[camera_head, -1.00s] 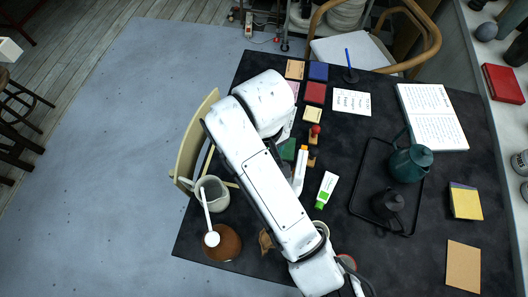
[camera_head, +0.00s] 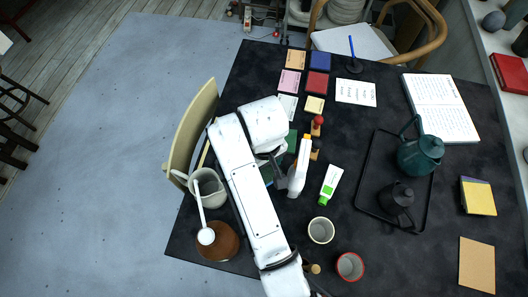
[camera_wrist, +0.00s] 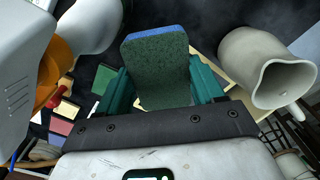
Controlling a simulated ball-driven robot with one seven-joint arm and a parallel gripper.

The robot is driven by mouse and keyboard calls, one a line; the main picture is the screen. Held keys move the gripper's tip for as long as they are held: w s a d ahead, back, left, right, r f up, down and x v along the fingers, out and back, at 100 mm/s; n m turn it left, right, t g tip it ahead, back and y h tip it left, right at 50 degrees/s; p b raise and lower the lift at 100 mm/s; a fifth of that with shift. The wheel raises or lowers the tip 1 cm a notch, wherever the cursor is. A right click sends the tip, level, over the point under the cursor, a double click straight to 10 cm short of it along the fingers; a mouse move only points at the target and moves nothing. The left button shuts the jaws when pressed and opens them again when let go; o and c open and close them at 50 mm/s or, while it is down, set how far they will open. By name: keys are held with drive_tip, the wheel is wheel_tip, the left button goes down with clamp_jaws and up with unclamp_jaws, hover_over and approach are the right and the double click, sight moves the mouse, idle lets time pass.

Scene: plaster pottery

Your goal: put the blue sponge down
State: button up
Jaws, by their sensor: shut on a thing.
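The blue sponge (camera_wrist: 163,78) has a blue edge and a dark green speckled face. In the wrist view it stands between the two teal fingers of my gripper (camera_wrist: 163,88), which is shut on it. The black table (camera_head: 330,205) lies below, and I cannot tell how far beneath the sponge it is. In the head view my white arm covers most of the gripper and the sponge cannot be made out clearly.
A white jug (camera_wrist: 265,70) stands right of the sponge; it also shows in the head view (camera_head: 208,186). A tray (camera_head: 365,185) holds a teal kettle (camera_head: 421,154).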

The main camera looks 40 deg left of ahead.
wheel_tip(320, 180, down, 10)
drive_tip(key=shift+r, duration=0.2)
drive_tip(key=shift+f, duration=0.1)
idle(0.3)
drive_tip(key=o, duration=1)
wheel_tip(320, 180, up, 12)
drive_tip(key=shift+r, duration=0.15)
idle(0.5)
